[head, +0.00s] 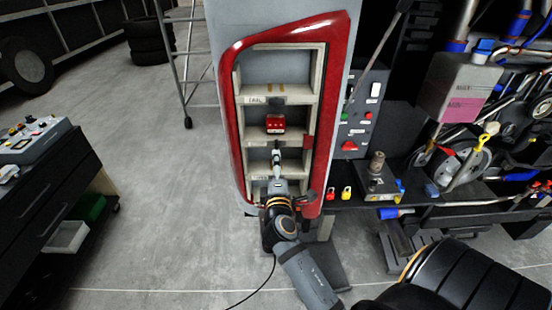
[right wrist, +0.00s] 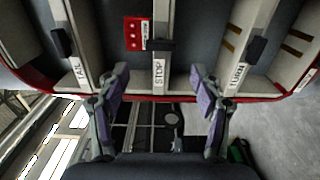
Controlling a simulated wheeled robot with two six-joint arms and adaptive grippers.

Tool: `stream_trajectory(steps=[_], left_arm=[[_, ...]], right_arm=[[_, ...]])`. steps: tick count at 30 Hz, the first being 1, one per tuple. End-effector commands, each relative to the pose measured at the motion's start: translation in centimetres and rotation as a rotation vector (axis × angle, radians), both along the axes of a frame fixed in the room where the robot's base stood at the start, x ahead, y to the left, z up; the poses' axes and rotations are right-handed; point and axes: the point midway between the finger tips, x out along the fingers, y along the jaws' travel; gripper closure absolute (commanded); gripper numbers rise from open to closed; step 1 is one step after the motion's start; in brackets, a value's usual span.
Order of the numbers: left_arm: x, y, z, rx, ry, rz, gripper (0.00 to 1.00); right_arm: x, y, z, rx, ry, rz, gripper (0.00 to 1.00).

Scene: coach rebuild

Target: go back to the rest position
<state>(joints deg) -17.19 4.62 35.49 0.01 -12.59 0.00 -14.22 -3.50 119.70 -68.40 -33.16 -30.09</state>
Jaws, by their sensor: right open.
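My right gripper (head: 277,168) is in front of the lower part of the red-framed lamp housing (head: 226,110) in the head view. In the right wrist view my right gripper (right wrist: 158,74) is open, its two purple-grey fingers apart with nothing between them. The shelf edge labelled STOP (right wrist: 159,72) is seen between the fingers. A red block (right wrist: 133,33) sits in the compartment between the TAIL and STOP edges; the head view shows it too (head: 275,123). My left gripper is in neither view.
A switch panel (head: 361,110) and a cluttered dark bench (head: 350,199) with small padlocks stand right of the housing. A ladder (head: 185,60) and tyres (head: 148,40) are behind. A dark cabinet (head: 55,190) is at left. Open floor (head: 165,190) lies between cabinet and housing.

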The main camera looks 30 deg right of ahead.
Motion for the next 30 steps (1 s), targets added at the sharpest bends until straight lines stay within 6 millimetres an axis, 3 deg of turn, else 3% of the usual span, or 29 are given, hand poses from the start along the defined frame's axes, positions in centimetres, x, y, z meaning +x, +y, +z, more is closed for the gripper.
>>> stream_trajectory(steps=[16, 19, 20, 23, 26, 30], left_arm=[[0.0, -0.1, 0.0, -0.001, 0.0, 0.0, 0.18], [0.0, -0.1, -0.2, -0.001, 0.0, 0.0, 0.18], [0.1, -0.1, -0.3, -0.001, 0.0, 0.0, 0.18], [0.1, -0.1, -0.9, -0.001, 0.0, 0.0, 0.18], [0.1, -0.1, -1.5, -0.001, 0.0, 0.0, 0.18], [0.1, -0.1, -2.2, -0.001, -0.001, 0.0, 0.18]], right_arm=[[-0.3, 0.2, 0.0, -0.001, 0.001, 0.0, 0.34], [0.0, 0.4, -2.0, 0.026, 0.024, 0.014, 0.34], [0.2, 0.6, -3.3, 0.044, 0.039, 0.024, 0.34], [0.5, 1.6, -10.2, 0.15, 0.122, 0.064, 0.34], [-0.3, 2.9, -19.1, 0.303, 0.228, 0.095, 0.34], [-3.8, 4.3, -31.2, 0.534, 0.371, 0.084, 0.34]])
